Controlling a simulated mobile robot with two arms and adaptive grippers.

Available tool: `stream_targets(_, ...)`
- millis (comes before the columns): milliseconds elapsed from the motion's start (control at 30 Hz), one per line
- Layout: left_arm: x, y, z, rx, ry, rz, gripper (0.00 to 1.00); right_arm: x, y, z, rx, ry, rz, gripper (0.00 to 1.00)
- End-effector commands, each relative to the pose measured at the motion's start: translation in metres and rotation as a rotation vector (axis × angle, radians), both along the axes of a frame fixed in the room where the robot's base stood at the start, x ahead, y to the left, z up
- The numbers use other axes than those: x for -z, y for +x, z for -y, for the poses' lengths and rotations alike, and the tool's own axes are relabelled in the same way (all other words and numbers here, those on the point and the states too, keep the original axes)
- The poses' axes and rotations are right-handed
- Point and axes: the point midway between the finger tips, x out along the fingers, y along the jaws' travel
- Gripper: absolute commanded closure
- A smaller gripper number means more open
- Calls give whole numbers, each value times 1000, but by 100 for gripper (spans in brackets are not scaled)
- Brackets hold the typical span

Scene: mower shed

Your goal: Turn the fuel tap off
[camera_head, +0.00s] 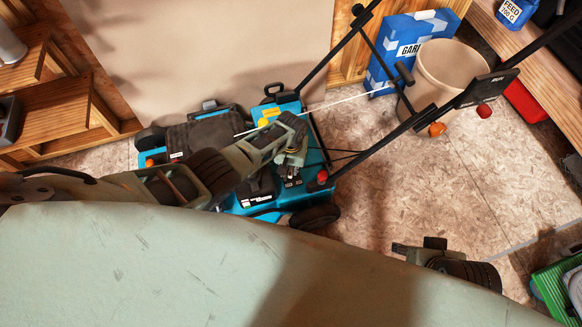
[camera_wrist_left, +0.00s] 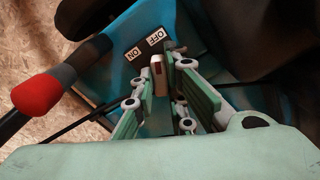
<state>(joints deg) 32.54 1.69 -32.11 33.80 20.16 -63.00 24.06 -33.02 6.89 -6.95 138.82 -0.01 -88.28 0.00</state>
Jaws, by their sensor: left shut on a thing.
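The blue mower (camera_head: 235,203) stands on the floor in the middle of the head view. My left gripper (camera_head: 291,170) reaches down over its deck. In the left wrist view, the fuel tap (camera_wrist_left: 157,64), a small pale lever with a dark reddish face, stands between my left fingertips, which are shut on it. The OFF label (camera_wrist_left: 155,37) and ON label (camera_wrist_left: 133,54) lie just beyond the lever's end; I cannot tell exactly which one it points to. My right gripper (camera_head: 420,249) is away from the mower, low on the right; its finger opening is unclear.
A red-tipped lever (camera_wrist_left: 38,93) is left of the fingers in the wrist view. The mower's black handle (camera_head: 385,143) rises to the right. A beige bucket (camera_head: 452,72) and blue bag (camera_head: 402,45) stand behind it. A green crate (camera_head: 548,290) is at lower right. Floor between is clear.

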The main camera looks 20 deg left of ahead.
Motion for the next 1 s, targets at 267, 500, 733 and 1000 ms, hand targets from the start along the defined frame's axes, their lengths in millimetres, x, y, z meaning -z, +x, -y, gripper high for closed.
stream_targets(267, 1, -2, 2, 190, -4, -5, 100, 0, 7, -1, -1, 1, 15, 60)
stream_targets(500, 1, -2, 2, 284, -4, -4, 100, 1, 7, -1, -1, 2, 13, 60)
stream_targets(733, 1, -2, 2, 317, -3, -4, 100, 4, 6, -2, -1, 2, 7, 60)
stream_targets(1000, 1, -2, 1, 320, -3, -4, 100, 6, 2, -2, 1, 4, -2, 60)
